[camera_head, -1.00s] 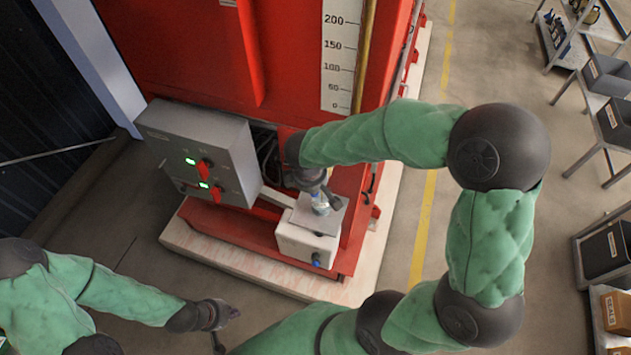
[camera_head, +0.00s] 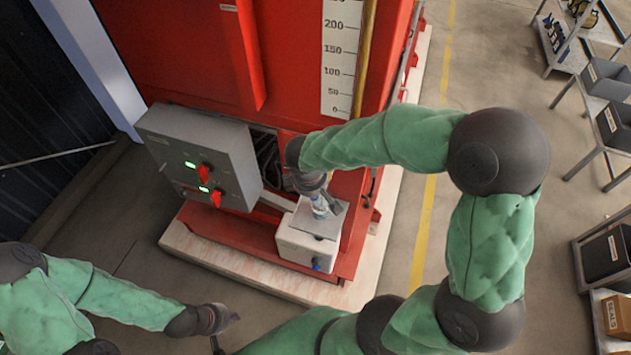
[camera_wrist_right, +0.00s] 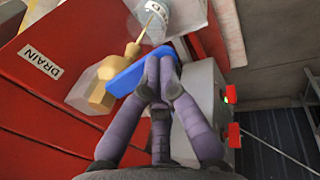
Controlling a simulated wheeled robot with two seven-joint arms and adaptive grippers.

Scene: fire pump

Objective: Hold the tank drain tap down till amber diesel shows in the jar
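In the right wrist view my right gripper (camera_wrist_right: 158,78) has its purple fingers together against the blue lever (camera_wrist_right: 140,72) of the brass drain tap (camera_wrist_right: 103,92). The fingertips touch the lever or lie just over it. A thin yellowish line runs from the tap's spout toward the jar (camera_wrist_right: 165,14), which is cut off by the top edge. The jar (camera_head: 320,206) also shows in the head view on the pale box top, partly behind my right wrist; its liquid colour is unclear. My left gripper (camera_head: 228,330) is low at the left, empty, its fingertips apart.
The red tank (camera_head: 190,60) with a white level scale (camera_head: 340,60) stands behind. A grey control box (camera_head: 200,155) with red switches is left of the tap. A DRAIN label (camera_wrist_right: 40,61) is beside the tap. Racks with bins (camera_head: 605,75) stand far right; the floor between is clear.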

